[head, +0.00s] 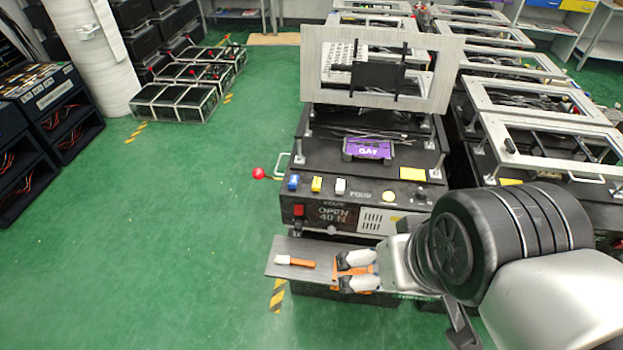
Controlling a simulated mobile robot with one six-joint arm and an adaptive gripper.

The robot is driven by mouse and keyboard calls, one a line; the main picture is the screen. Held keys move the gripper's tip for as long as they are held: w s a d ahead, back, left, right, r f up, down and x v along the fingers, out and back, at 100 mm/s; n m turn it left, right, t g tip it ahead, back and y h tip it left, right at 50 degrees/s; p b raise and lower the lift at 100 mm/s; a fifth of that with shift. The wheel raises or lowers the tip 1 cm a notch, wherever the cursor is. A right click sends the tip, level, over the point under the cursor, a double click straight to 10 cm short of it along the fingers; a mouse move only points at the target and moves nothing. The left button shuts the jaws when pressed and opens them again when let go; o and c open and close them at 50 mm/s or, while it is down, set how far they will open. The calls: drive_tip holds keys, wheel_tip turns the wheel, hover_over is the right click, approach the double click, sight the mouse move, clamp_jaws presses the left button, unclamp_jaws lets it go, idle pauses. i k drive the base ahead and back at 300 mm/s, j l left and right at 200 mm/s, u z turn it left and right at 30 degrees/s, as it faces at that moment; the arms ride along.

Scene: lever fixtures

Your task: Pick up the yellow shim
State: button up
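My gripper (338,272) is at the front of the machine, over the grey shelf (285,245), pointing left. Its two fingers are apart, with orange parts around and between them; whether any of that orange is a separate piece I cannot tell. No yellow shim can be made out for certain. A flat yellow rectangle (412,174) lies on the machine's black top at the right, and it may be a label or the shim. A brush with an orange handle (301,263) and white head lies on the shelf, left of the gripper and apart from it.
A purple-labelled block (367,148) sits on top under a raised frame (440,75). A red-knobbed lever (259,174) sticks out left.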

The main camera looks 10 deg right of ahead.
sight(317, 185)
drive_tip(key=i+j, duration=0.35)
drive_tip(key=i, duration=0.15)
drive_tip(key=i+j, duration=0.4)
drive_tip(key=i+u, duration=0.05)
drive_tip(key=i, duration=0.05)
